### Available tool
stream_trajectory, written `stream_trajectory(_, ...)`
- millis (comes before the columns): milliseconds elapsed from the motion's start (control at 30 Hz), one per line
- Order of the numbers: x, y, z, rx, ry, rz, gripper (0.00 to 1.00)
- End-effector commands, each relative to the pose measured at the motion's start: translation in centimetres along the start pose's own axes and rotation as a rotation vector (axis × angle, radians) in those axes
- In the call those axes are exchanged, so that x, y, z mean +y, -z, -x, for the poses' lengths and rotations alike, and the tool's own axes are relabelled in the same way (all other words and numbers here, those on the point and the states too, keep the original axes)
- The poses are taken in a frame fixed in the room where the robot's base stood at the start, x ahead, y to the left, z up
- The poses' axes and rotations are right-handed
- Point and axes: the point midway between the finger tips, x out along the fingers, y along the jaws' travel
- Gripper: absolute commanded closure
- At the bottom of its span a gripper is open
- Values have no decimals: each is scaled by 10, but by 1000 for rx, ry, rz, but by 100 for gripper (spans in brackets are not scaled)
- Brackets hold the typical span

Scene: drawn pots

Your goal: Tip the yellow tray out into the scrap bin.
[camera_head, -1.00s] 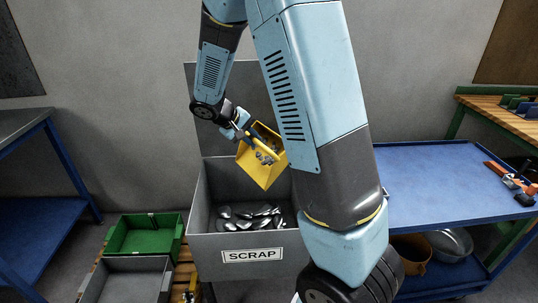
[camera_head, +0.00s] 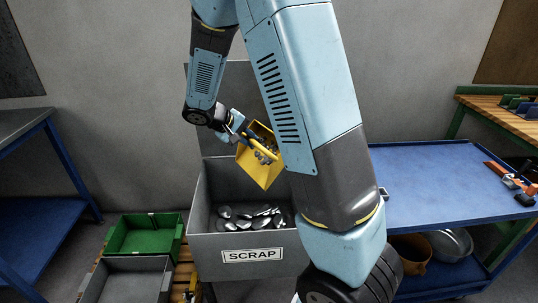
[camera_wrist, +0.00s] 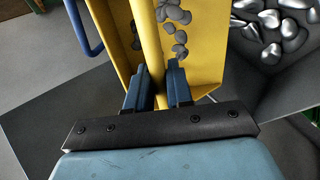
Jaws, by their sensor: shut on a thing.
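The yellow tray (camera_head: 259,172) hangs tilted above the scrap bin (camera_head: 205,215), with grey pieces (camera_head: 270,146) still inside it. My gripper (camera_head: 240,142) is shut on the tray's yellow bar-like handle. In the wrist view my gripper (camera_wrist: 158,82) has its two blue fingers on either side of that yellow bar, and grey pieces lie in the tray (camera_wrist: 205,45) beyond it. The grey bin carries a SCRAP label and holds several shiny metal pieces (camera_head: 250,216). They also show in the wrist view (camera_wrist: 275,22). My arm hides the bin's right side.
A green crate (camera_head: 112,235) and a grey crate (camera_head: 92,285) sit low at the left. A blue table (camera_head: 430,180) with tools stands right of the bin. A blue-framed bench (camera_head: 40,215) stands at the far left.

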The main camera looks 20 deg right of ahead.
Motion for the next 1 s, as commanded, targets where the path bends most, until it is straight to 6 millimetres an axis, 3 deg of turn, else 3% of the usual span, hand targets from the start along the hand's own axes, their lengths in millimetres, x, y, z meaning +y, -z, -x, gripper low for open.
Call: stream_trajectory(1000,-14,0,13,0,-140,0,100)
